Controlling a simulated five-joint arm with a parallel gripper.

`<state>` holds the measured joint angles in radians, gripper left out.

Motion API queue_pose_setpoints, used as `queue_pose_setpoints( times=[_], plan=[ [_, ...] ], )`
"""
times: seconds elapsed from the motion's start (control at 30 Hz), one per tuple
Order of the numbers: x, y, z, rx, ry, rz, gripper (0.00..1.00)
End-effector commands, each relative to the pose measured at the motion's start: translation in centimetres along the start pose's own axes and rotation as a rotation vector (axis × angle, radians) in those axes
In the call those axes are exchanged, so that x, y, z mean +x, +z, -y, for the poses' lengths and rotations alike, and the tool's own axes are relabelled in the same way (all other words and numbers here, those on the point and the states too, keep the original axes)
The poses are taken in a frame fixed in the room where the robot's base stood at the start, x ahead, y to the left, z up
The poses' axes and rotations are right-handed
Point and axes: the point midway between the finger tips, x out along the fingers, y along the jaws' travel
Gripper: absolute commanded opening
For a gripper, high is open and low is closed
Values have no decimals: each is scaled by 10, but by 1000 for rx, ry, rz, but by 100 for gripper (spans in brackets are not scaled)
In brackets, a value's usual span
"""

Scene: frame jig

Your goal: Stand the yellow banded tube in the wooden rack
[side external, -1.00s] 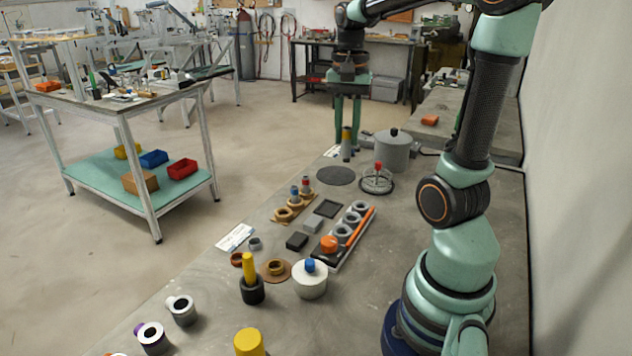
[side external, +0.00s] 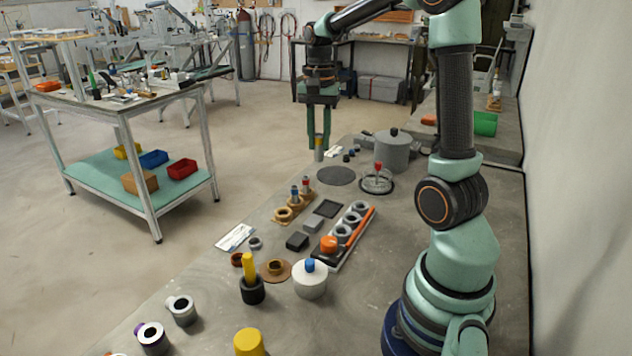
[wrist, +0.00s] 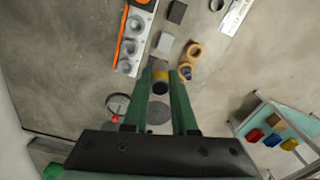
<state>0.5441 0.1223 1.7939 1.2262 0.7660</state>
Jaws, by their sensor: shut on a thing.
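The yellow banded tube (side external: 319,153) is a grey cylinder with a yellow band. My gripper (side external: 319,144) is shut on it and holds it upright near the far end of the bench, by the dark round mat. In the wrist view the tube (wrist: 160,86) sits between the two green fingers. The wooden rack (side external: 283,214) lies nearer the side camera, apart from the tube. It has an empty-looking ring at its near end and small blue-topped and red-topped pieces behind.
The dark round mat (side external: 336,177), a lidded grey pot (side external: 392,151) and a wire stand with a red knob (side external: 376,182) are near the tube. A ring tray (side external: 343,236) and dark and grey blocks (side external: 297,241) lie beside the rack. The bench's left edge is close.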

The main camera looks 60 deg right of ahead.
Motion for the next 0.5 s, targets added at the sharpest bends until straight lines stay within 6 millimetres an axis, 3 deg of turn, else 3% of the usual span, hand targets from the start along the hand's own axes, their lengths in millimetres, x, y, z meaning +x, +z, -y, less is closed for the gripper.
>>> queue_pose_setpoints(
  times=[0.3,0.5],
  plan=[
    [71,-18,68,-3,3,3,0],
    [104,-21,93,-1,1,1,0]
  ],
)
